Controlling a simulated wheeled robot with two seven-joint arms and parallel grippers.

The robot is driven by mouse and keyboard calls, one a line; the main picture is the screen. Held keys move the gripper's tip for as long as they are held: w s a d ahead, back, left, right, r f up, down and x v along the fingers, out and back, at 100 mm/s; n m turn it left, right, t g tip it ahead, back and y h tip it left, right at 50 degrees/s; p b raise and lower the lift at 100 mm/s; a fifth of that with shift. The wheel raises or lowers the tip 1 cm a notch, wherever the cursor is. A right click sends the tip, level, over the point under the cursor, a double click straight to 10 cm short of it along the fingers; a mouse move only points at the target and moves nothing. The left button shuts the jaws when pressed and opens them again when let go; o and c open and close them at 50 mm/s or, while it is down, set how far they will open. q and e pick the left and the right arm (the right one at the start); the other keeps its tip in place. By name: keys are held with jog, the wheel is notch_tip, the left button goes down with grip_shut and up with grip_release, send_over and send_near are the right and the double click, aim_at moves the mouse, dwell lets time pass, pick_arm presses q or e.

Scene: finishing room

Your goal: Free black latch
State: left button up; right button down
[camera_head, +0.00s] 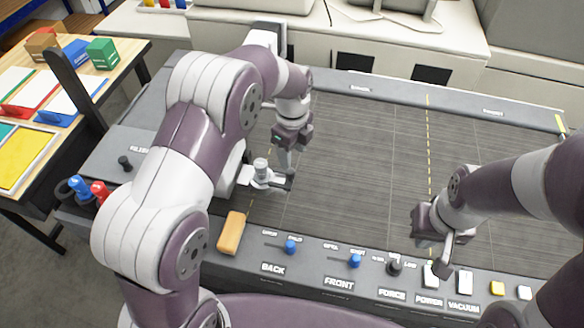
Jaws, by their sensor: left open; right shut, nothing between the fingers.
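My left gripper (287,163) points down at the left side of the dark slatted bed. Its fingers are open, at a white-and-grey clamp-like fitting (262,175). A small black piece (283,184) sticks out from this fitting just under the fingertips; it may be the black latch, and I cannot tell whether the fingers touch it. My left arm hides part of the fitting's left side. My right gripper (446,260) is shut and empty, low over the front panel near the POWER switch (430,276).
The front panel (310,282) carries blue knobs, a black FORCE knob (395,268) and several buttons. A tan block (231,233) lies at its left. A black knob (124,162), a tall black post (75,90) and red and blue handles stand left. The bed's middle (365,160) is clear.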

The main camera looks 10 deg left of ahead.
pick_arm(q)
notch_tip(320, 180, up, 6)
jog(key=shift+f+p, duration=0.15)
jog(key=shift+p, duration=0.7)
pick_arm(e)
jog(key=shift+r, duration=0.4)
pick_arm(q)
jog(key=shift+d, duration=0.1)
jog(key=s+a+f+n+b, duration=0.2)
jog(key=s+f+n+b, duration=0.1)
jog(key=s+n, duration=0.3)
jog(key=s+a+f+n+t+b, duration=0.1)
jog(key=s+a+f+n+b, duration=0.2)
jog(key=s+n, duration=0.4)
jog(key=s+a+f+n+b, duration=0.2)
jog(key=s+n, duration=0.4)
jog(key=n, duration=0.3)
notch_tip(320, 180, down, 2)
jog(key=shift+s+a+n+b, duration=0.15)
jog(key=shift+a+n+b, duration=0.15)
jog(key=shift+b, duration=0.55)
pick_arm(e)
notch_tip(320, 180, down, 10)
jog(key=shift+r, duration=0.15)
